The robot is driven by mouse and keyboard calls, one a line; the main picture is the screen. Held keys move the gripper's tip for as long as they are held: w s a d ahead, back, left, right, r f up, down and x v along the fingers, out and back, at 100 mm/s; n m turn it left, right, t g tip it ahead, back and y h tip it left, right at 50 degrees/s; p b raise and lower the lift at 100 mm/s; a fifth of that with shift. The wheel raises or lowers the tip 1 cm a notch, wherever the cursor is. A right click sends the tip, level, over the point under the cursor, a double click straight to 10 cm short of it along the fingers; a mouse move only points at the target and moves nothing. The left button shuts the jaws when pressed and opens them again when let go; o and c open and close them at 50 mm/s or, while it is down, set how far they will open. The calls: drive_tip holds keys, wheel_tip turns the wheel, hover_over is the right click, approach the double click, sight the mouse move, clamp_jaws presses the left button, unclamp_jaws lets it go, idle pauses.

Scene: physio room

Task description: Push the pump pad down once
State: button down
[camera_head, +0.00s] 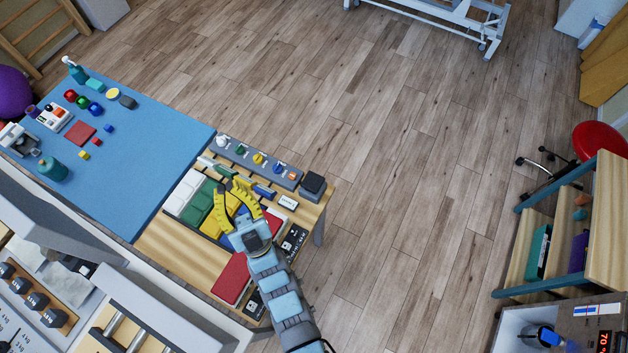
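My gripper (228,190) has yellow fingers, spread apart with nothing seen between them. It is over the near right part of the wooden table, above a row of coloured blocks. Which thing is the pump pad is not certain. A dark square pad on a grey block (313,186) stands at the table's right corner, to the right of my gripper and apart from it. A teal pump bottle (76,72) stands at the far left corner of the blue mat. My gripper and arm hide part of the coloured blocks.
A grey strip with coloured knobs (256,161) lies along the table's far edge, just beyond my gripper. Green blocks (198,203), a red block (232,278) and black cards lie around my arm. The blue mat (150,150) is mostly clear on its right half.

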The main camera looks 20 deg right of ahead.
drive_tip(key=w+d+f+m+g+h+b, duration=0.25)
drive_tip(key=w+f+g, duration=0.25)
drive_tip(key=w+f, duration=0.3)
drive_tip(key=w+d+f+m+g+h+b, duration=0.1)
drive_tip(key=w+f+g+h+b, duration=0.4)
drive_tip(key=w, duration=0.6)
drive_tip(key=s+d+f+m+g+h+b, duration=0.3)
drive_tip(key=s+d+f+m+g+b, duration=0.3)
drive_tip(key=s+d+f+m+g, duration=0.3)
drive_tip(key=shift+s+d+f+g+b, duration=0.3)
drive_tip(key=shift+s+d+f+g, duration=0.2)
drive_tip(key=shift+d+f+g, duration=2.05)
drive_tip(key=shift+d+f+t, duration=0.3)
drive_tip(key=shift+f+t, duration=0.25)
drive_tip(key=shift+f, duration=0.35)
